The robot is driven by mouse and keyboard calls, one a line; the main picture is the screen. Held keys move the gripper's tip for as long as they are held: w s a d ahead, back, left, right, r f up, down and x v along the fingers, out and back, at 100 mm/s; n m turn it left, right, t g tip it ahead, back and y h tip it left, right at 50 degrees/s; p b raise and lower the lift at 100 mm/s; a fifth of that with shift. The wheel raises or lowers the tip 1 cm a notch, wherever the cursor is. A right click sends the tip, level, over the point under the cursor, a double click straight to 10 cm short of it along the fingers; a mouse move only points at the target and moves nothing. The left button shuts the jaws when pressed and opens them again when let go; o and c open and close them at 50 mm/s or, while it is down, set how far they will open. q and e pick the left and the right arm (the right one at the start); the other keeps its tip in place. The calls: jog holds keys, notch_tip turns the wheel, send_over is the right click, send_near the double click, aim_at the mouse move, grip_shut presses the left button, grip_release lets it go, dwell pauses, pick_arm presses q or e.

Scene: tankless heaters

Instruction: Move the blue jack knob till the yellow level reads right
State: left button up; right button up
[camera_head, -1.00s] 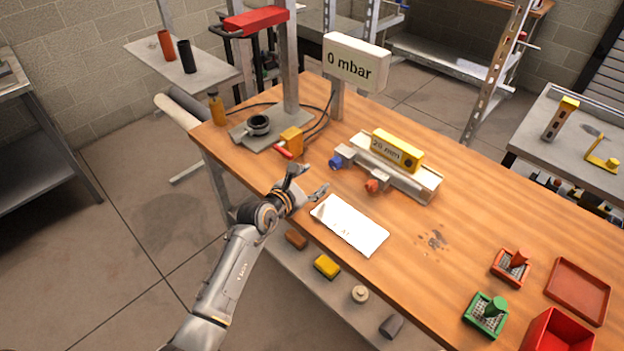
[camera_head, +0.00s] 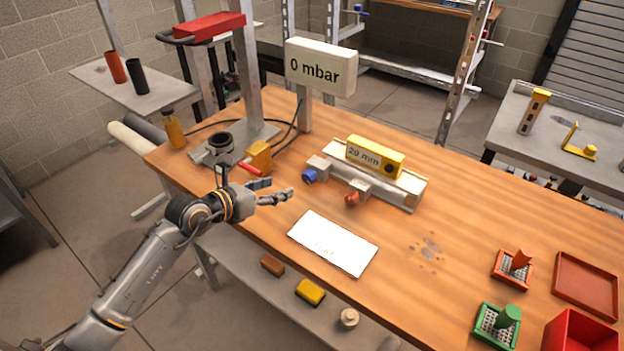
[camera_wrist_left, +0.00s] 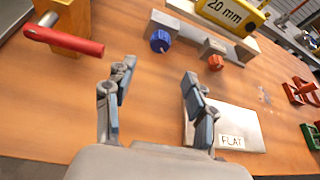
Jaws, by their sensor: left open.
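The blue jack knob (camera_head: 309,176) sits at the left end of a grey rail fixture (camera_head: 405,190) on the wooden bench. It also shows in the left wrist view (camera_wrist_left: 160,41). The yellow level (camera_head: 375,157) lies on top of the fixture and shows "20 mm" in both views. A red-orange knob (camera_head: 352,199) is on the fixture's front, right of the blue one. My left gripper (camera_head: 276,189) is open and empty above the bench, in front of and left of the blue knob, apart from it. In the left wrist view its fingers (camera_wrist_left: 157,85) are spread. My right gripper is not seen.
A white plate (camera_head: 333,243) marked "FLAT" lies in front of the fixture. A yellow block with a red lever (camera_head: 252,167) stands close to my left gripper. A "0 mbar" display (camera_head: 320,67) rises behind. Green and red trays (camera_head: 585,283) are at the right.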

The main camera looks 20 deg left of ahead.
aim_at(306, 179)
pick_arm(q)
jog(key=x, duration=1.2)
jog(key=shift+s, duration=0.1)
jog(key=c, duration=1.1)
jog(key=m+p, duration=0.1)
jog(key=p, duration=0.1)
jog(key=shift+r+y+p, duration=0.2)
jog(key=shift+y+p, duration=0.2)
jog(key=shift+c, duration=0.2)
jog(key=shift+p, duration=0.35)
jog(key=shift+f+m+y, duration=0.15)
jog(key=shift+m+y, duration=0.15)
jog(key=shift+m, duration=0.1)
jog(key=shift+f, duration=0.15)
